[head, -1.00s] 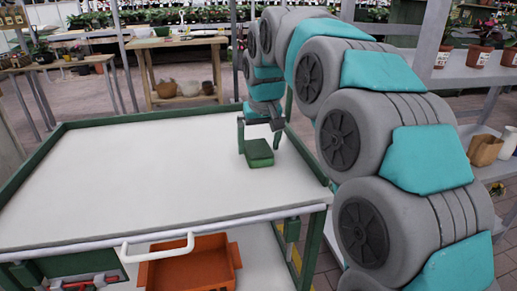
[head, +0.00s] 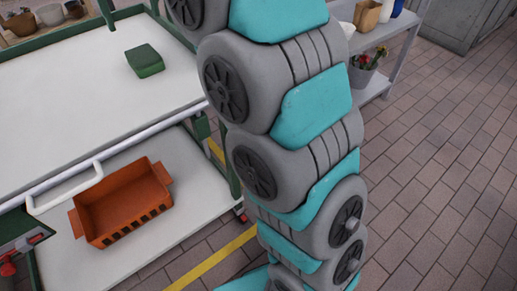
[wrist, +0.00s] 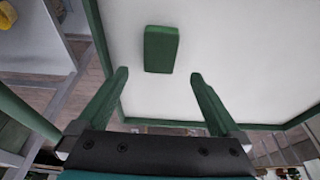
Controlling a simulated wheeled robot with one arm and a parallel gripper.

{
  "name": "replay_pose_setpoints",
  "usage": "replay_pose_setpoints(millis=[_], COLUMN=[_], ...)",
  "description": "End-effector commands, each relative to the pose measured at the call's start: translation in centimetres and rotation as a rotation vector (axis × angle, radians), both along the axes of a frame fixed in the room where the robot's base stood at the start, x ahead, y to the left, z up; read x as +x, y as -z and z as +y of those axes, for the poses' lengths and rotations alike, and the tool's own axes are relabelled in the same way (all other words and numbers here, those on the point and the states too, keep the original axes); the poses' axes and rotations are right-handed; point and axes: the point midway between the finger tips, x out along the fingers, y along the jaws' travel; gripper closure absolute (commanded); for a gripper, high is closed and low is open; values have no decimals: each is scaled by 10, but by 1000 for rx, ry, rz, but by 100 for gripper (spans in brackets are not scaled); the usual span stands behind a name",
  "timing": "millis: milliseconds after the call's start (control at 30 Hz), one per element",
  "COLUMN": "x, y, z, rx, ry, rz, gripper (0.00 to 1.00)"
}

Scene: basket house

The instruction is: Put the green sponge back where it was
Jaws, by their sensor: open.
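The green sponge (head: 145,60) lies flat on the white top (head: 60,95) of a green-framed cart, near its right side. It also shows in the wrist view (wrist: 161,49), a little beyond my fingertips and between their lines. My gripper (wrist: 158,80) is open and empty, its two green fingers wide apart. The sponge is apart from both fingers. In the head view my gripper is out of the picture, and only my arm shows.
An orange crate (head: 125,202) sits on the cart's lower shelf, below a white handle (head: 65,188). A grey shelf (head: 385,50) with pots and a paper bag stands at the back right. The brick floor (head: 430,190) at the right is clear. Much of the cart top is bare.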

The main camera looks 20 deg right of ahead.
Motion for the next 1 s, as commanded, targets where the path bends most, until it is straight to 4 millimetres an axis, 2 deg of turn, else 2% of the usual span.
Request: replay_pose_setpoints(millis=[167, 367, 600, 767, 1000], x=[-16, -59, -135, -184, -281], y=[11, 45, 100, 135, 201], z=[-16, -51, -96, -118, -148], rx=[-11, -34, -56, -66, -69], ry=[12, 44, 98, 133, 206], rz=[28, 98, 199, 256, 362], gripper=[0, 0, 0, 0, 0])
